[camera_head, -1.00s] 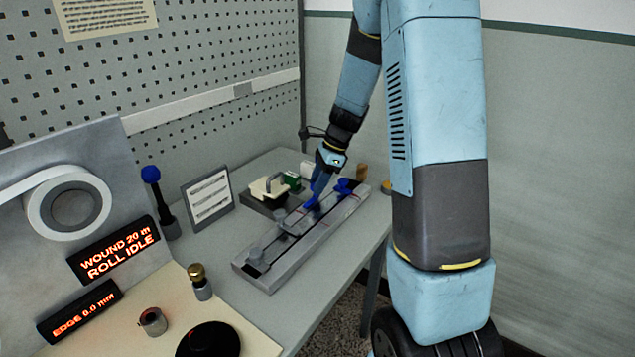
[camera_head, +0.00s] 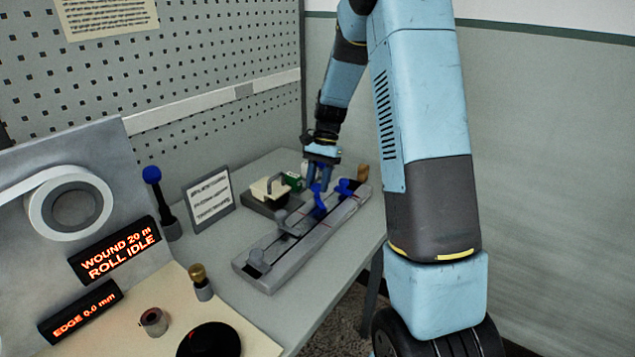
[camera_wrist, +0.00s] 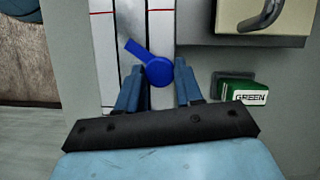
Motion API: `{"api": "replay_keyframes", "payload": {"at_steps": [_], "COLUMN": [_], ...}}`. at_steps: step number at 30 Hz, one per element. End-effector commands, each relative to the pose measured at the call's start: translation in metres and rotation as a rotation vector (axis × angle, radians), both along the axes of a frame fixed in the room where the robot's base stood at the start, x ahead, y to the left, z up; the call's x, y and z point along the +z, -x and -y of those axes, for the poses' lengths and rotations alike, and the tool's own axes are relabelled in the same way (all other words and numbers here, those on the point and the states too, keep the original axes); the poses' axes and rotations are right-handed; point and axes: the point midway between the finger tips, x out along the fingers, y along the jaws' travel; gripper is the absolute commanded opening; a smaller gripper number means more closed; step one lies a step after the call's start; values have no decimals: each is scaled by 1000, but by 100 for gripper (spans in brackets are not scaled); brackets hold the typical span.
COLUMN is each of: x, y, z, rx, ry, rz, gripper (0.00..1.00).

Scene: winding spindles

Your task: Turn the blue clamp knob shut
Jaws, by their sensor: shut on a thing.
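The blue clamp knob (camera_wrist: 158,72) sits on the pale slotted rail (camera_wrist: 159,25) in the wrist view. It has a round head, and its lever points to the upper left. My gripper (camera_wrist: 158,80) has a blue finger on each side of the head and is shut on it. In the head view my gripper (camera_head: 319,183) reaches down over the rail's far half. A blue part (camera_head: 319,202) shows below the fingers. Another blue lever-shaped piece (camera_head: 344,187) stands farther back on the rail. The fingers partly hide the knob in the head view.
A sign stand (camera_head: 209,199) and a blue-topped post (camera_head: 158,195) stand to the left. The table's right edge is close to the rail.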

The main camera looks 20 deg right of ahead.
Motion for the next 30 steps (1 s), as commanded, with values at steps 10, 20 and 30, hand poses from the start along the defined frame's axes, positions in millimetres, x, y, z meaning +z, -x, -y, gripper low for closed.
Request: {"api": "replay_keyframes", "payload": {"at_steps": [10,20,30], "x": [-1,-1,-1], "y": [-1,-1,-1], "z": [-2,-4,-4], "rx": [319,538,631], "ry": [0,-1,-2], "rz": [-4,-4,-5], "gripper": [5,5,5]}}
